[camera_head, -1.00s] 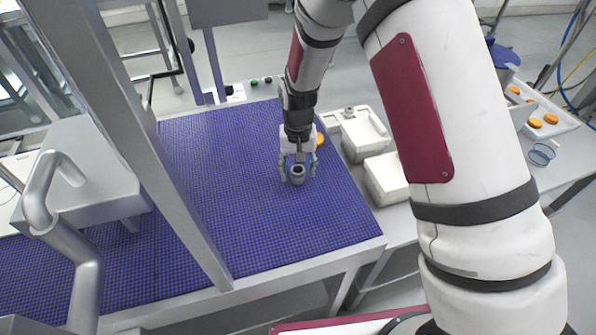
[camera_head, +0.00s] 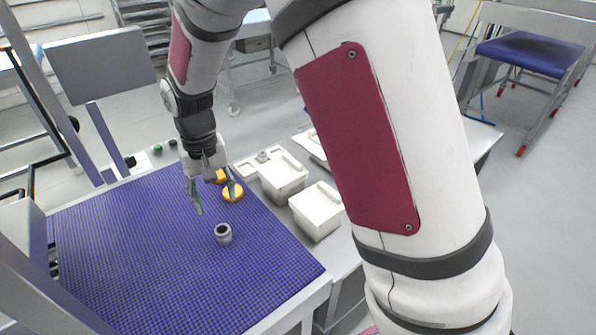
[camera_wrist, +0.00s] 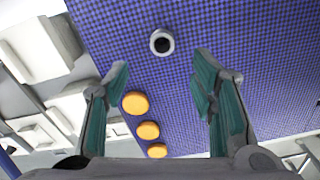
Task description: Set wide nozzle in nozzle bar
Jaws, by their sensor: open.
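A short grey ring-like piece with a dark round opening, which looks like the wide nozzle (camera_head: 223,233), stands upright on the blue belt. In the wrist view the nozzle (camera_wrist: 162,41) lies beyond my fingertips, in line with the gap between them and touching neither. My gripper (camera_head: 213,192) is open and empty above the belt, farther back than the nozzle. Its two green-padded fingers (camera_wrist: 162,66) are spread wide in the wrist view. I cannot clearly make out which thing is the nozzle bar; a small grey fitting (camera_head: 263,156) sits on a pale holder behind the belt's right edge.
Several orange rounds (camera_wrist: 148,130) lie on the belt near its right edge, close to my gripper. Pale bins (camera_head: 317,208) stand beside the belt on the right. The blue belt (camera_head: 140,250) is clear left of the nozzle. A grey metal post stands at the left.

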